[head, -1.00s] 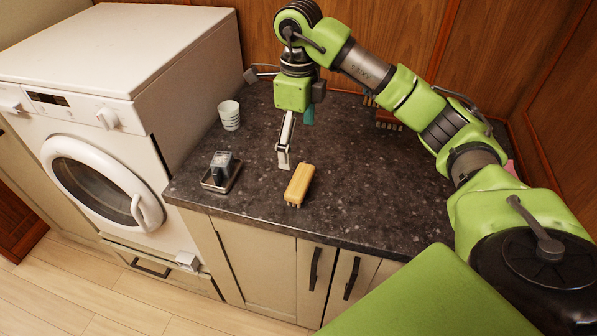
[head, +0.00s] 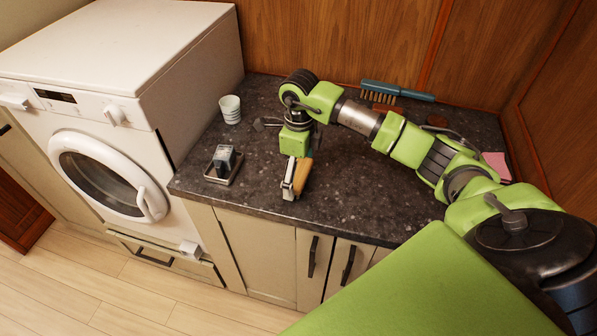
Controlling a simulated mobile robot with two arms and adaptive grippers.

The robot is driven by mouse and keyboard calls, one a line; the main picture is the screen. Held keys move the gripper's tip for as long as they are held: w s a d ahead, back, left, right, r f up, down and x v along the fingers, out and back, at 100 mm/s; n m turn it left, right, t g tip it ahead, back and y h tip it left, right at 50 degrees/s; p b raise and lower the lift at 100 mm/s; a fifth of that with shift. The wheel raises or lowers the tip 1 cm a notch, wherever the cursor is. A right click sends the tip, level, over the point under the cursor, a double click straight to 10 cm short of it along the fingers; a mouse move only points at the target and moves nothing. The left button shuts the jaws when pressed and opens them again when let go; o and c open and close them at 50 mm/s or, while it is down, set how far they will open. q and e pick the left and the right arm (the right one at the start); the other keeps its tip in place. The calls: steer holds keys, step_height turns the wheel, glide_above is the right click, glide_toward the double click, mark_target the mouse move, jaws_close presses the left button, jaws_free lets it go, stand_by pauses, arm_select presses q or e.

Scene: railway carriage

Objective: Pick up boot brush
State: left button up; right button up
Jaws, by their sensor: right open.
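A tan wooden block-shaped brush (head: 304,174) lies on the dark speckled countertop near its front edge; it looks like the boot brush. My right gripper (head: 293,190) is open, pointing down over the brush. Its pale finger shows at the brush's left side and hides part of it. I cannot tell whether they touch. The other finger is hidden. A second brush, with a blue handle and bristles (head: 398,91), lies at the back by the wood wall. My left gripper is not in view.
A white cup (head: 230,109) stands at the back left of the countertop (head: 345,206). A small tray holding a dark item (head: 223,165) sits at the front left. A washing machine (head: 95,120) stands left. A pink item (head: 496,165) lies far right.

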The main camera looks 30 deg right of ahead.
steer(key=shift+f, duration=0.4)
steer(key=shift+r, duration=0.1)
steer(key=c, duration=1.2)
steer(key=shift+w+r+b, duration=0.1)
steer(key=shift+r+b, duration=0.4)
steer(key=shift+b, duration=0.1)
step_height(320, 180, up, 2)
steer(key=shift+a+r+b, duration=0.1)
steer(key=shift+r+b, duration=0.1)
steer(key=shift+b, duration=0.45)
steer(key=s+r, duration=0.1)
steer(key=s+a+r+b, duration=0.1)
steer(key=r, duration=0.1)
steer(key=s+a+r, duration=0.1)
steer(key=r, duration=0.1)
steer(key=shift+s+a+b, duration=0.25)
steer(key=shift+s+b, duration=0.05)
steer(key=s+a+r, duration=0.1)
steer(key=s+a, duration=0.1)
steer(key=s+a+r, duration=0.1)
steer(key=s+r, duration=0.1)
steer(key=s, duration=0.1)
steer(key=s+a+r+b, duration=0.1)
steer(key=s+a, duration=0.1)
steer(key=shift+s+a+r, duration=0.3)
steer(key=shift+s, duration=0.1)
